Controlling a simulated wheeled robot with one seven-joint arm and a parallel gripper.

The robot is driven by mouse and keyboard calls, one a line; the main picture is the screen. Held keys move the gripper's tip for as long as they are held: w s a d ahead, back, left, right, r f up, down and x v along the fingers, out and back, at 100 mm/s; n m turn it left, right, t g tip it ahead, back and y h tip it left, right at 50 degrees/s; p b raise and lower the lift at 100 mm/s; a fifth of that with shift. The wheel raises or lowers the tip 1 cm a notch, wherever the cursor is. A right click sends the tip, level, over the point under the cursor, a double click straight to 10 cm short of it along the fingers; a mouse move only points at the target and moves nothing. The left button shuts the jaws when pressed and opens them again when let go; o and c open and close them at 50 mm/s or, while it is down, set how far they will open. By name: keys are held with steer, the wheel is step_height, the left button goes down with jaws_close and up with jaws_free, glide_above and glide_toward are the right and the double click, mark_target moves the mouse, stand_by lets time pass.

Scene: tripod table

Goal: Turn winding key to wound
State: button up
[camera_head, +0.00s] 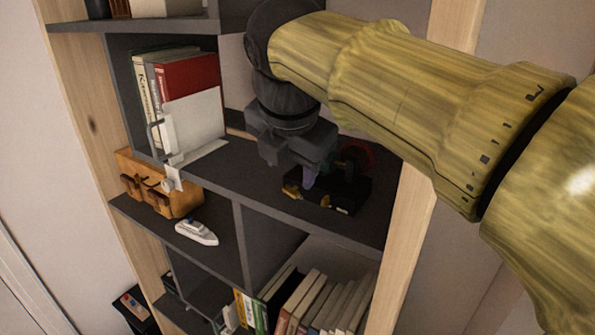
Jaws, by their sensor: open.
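My gripper (308,188) points down over the dark middle shelf, its jaws open. Its fingertips are small and dark and hard to separate from what lies behind them. A black object (350,188) with a red ring (357,155) stands on the shelf right beside and partly behind the gripper. A small purple-grey piece (310,178) shows between the fingers; I cannot tell whether it is the winding key. Whether the fingers touch anything is not clear. No winding key can be made out for certain, and its turn position cannot be read.
A grey bookend (178,140) and books (187,78) stand on the same shelf to the left. Below are a brown case (158,185), a white toy boat (197,232) and a row of books (315,300). A wooden upright (412,215) bounds the right side.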

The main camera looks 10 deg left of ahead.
mark_target(292, 190)
steer(key=p+x, duration=0.1)
steer(key=x, duration=0.4)
steer(key=shift+w+f, duration=0.1)
steer(key=shift+f, duration=0.15)
steer(key=c, duration=1)
